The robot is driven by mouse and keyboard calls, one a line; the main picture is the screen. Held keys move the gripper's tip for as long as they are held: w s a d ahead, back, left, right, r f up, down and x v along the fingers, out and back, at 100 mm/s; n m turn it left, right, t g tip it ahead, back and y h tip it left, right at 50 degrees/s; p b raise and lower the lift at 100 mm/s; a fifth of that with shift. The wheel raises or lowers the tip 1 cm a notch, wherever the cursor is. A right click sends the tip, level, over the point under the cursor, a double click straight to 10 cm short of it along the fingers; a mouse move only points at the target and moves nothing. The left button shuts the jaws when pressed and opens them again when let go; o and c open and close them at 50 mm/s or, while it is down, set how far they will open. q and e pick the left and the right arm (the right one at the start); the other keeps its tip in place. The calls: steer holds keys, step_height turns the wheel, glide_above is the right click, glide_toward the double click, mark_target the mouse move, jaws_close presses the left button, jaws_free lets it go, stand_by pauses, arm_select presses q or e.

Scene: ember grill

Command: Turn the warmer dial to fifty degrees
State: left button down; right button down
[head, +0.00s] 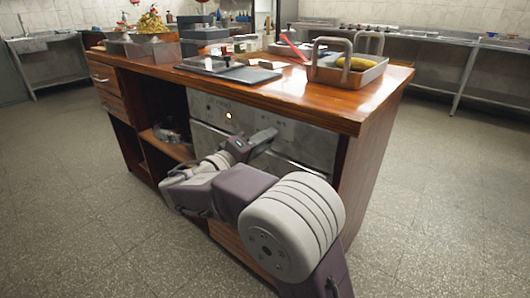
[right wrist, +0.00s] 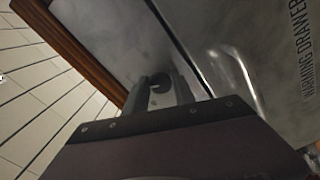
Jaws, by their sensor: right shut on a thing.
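The warmer (head: 312,148) is a grey metal front set into the wooden counter, with a small glowing light (head: 228,115) on its panel. My right gripper (head: 263,137) reaches up to this panel. In the right wrist view its two fingers (right wrist: 160,92) are shut on the dark round warmer dial (right wrist: 160,83), one on each side. In the head view the dial is hidden by the gripper. The dial's marks cannot be read. The lettering "WARMING DRAWER" shows on the metal in the right wrist view. My left gripper is not in view.
The wooden counter top (head: 330,112) overhangs the panel close above my right gripper. A tray with handles (head: 345,76) and a dark flat board (head: 250,75) lie on it. A bar handle (right wrist: 240,75) runs along the drawer. The tiled floor to the right is clear.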

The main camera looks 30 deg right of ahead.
steer(key=shift+f+m+b, duration=0.15)
steer(key=shift+m+b, duration=0.35)
steer(key=shift+b, duration=0.1)
steer(key=c, duration=1.1)
jaws_free()
steer(key=p+v, duration=0.3)
steer(key=v, duration=0.6)
steer(key=shift+a, duration=0.1)
